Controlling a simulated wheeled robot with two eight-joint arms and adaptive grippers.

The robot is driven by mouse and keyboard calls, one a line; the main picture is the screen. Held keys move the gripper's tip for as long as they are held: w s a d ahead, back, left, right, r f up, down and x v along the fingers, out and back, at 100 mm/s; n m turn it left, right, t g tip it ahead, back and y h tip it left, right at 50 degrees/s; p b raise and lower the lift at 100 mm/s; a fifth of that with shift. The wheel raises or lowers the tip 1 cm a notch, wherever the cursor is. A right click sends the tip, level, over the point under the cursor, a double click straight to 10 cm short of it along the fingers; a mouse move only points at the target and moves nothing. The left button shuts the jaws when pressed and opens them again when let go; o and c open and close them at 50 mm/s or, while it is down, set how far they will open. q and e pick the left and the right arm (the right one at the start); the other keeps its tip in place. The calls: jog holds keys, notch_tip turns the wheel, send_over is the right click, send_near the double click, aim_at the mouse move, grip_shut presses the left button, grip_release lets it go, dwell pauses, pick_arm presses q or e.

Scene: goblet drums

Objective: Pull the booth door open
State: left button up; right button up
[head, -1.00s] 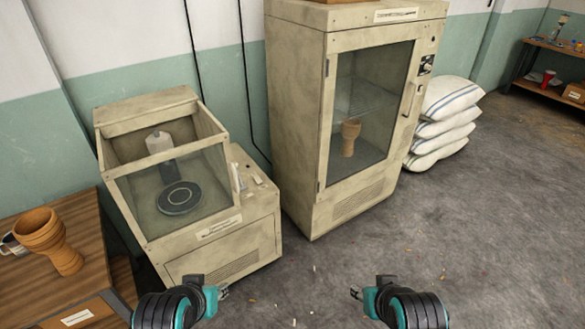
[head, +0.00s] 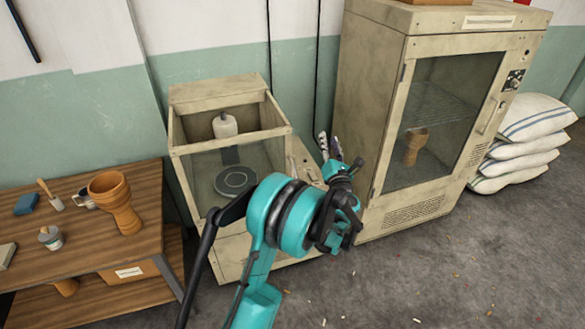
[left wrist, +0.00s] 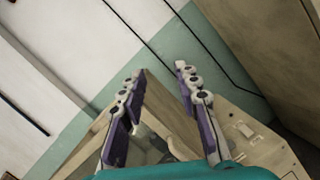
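The low beige booth (head: 218,91) stands against the wall with a clear front pane (head: 268,153). Through it I see a dark round turntable (head: 235,181) and a pale cylinder (head: 225,126). The pane looks shut; its lower part is hidden by my left arm. A tall cabinet to the right has a shut glass door (head: 440,105) with a handle (head: 488,116) on its right side. My left gripper (head: 331,150) is raised between booth and cabinet, open and empty. The left wrist view shows its fingers (left wrist: 158,72) apart, over the booth. My right gripper is out of view.
A wooden table (head: 90,245) at the left holds a clay goblet drum (head: 115,202), a mug and small tools. Another clay goblet (head: 415,145) stands inside the tall cabinet. White sacks (head: 525,145) are stacked at the right. The front floor has small scraps.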

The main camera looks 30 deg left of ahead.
aim_at(292, 168)
pick_arm(q)
jog(key=s+a+f+n+g+y, duration=0.2)
jog(key=a+f+n+g, duration=0.2)
jog(key=f+n, duration=0.3)
jog(key=s+a+f+n+g+y, duration=0.2)
jog(key=a+f+n+g, duration=0.15)
jog(key=f, duration=0.65)
jog(key=shift+n, duration=0.45)
jog(key=b+x, duration=0.2)
jog(key=x, duration=0.5)
jog(key=shift+a+r, duration=0.1)
jog(key=shift+a, duration=0.05)
grip_shut()
